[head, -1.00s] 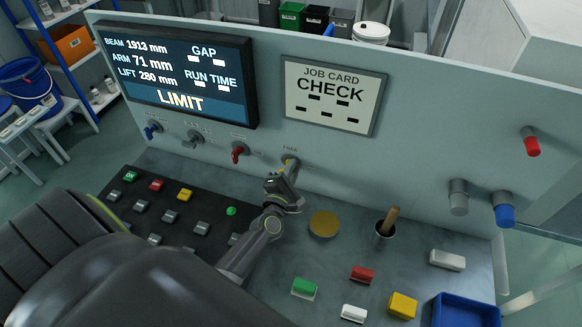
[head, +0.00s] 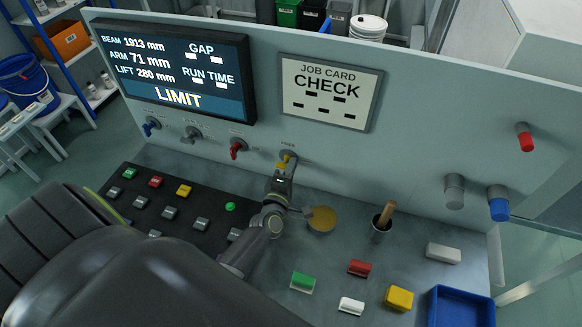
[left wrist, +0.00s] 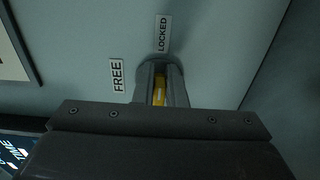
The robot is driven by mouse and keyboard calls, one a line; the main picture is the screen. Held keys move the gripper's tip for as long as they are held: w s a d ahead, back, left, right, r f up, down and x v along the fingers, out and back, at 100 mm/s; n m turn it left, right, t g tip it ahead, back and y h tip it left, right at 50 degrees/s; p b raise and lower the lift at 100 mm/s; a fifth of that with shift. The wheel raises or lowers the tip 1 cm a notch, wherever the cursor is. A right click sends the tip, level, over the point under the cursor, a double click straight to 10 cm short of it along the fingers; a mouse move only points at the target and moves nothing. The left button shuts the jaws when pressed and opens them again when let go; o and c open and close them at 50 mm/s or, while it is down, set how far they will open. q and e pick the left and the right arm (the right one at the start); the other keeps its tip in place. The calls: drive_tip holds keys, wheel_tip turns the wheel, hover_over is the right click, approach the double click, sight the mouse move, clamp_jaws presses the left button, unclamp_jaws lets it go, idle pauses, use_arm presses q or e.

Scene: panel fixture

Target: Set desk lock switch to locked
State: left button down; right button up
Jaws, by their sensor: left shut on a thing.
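The desk lock switch is a yellow lever (head: 284,161) on a round grey base on the upright panel, right of the red switch. My left gripper (head: 282,168) is shut on this lever. In the left wrist view the yellow lever (left wrist: 159,88) shows between the two grey fingers (left wrist: 160,86), with the base partly hidden behind them. A LOCKED label (left wrist: 163,34) stands above the base in that view, and a FREE label (left wrist: 117,75) is to its left. The lever's exact setting is hard to tell. My right gripper is not in view.
A red switch (head: 238,149) and a blue switch (head: 151,126) are on the panel to the left. A black button board (head: 130,207) lies below.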

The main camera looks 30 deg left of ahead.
use_arm(q)
drive_tip(key=shift+f, duration=0.1)
drive_tip(key=c, duration=1.5)
unclamp_jaws()
